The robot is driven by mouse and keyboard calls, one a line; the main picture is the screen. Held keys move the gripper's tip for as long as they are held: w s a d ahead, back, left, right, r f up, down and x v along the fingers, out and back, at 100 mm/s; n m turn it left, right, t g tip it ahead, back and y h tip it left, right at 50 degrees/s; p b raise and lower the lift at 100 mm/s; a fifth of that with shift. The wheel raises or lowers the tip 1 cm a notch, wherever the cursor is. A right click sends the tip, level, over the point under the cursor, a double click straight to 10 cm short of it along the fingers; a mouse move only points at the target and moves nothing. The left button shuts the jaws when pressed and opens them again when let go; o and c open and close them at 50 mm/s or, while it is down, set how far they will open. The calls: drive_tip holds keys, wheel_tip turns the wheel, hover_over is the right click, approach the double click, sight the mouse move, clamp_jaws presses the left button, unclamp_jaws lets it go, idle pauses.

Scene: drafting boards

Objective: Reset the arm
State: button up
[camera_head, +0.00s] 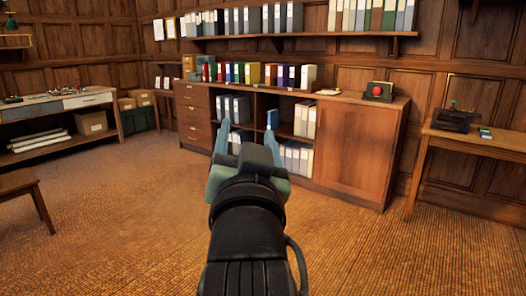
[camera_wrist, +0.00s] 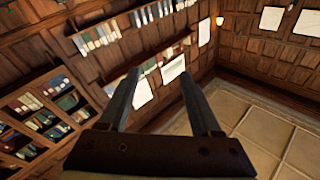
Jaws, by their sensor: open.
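My gripper (camera_head: 247,128) is stretched out ahead of me in the head view, with its two blue-grey fingers spread apart and nothing between them. It hangs in the air in front of the wooden cabinet (camera_head: 358,150) and covers part of its open shelves. In the wrist view my gripper (camera_wrist: 160,88) also shows two separate fingers with an empty gap. Beyond them are the panelled wall and papers pinned on it, seen at a tilt.
A side table (camera_head: 480,141) with a dark device (camera_head: 453,119) stands at the right. Binders fill the wall shelf (camera_head: 345,34). The carpeted floor (camera_head: 130,220) is clear.

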drive_tip(key=s+d+r+n+t+h+p, duration=0.2)
drive_tip(key=s+r+t, duration=0.5)
drive_tip(key=s+r, duration=1.05)
wheel_tip(320, 180, up, 22)
drive_tip(key=w+y+p, duration=0.1)
drive_tip(key=p, duration=2.2)
drive_tip(key=shift+w+n, duration=0.2)
drive_tip(key=shift+n, duration=0.2)
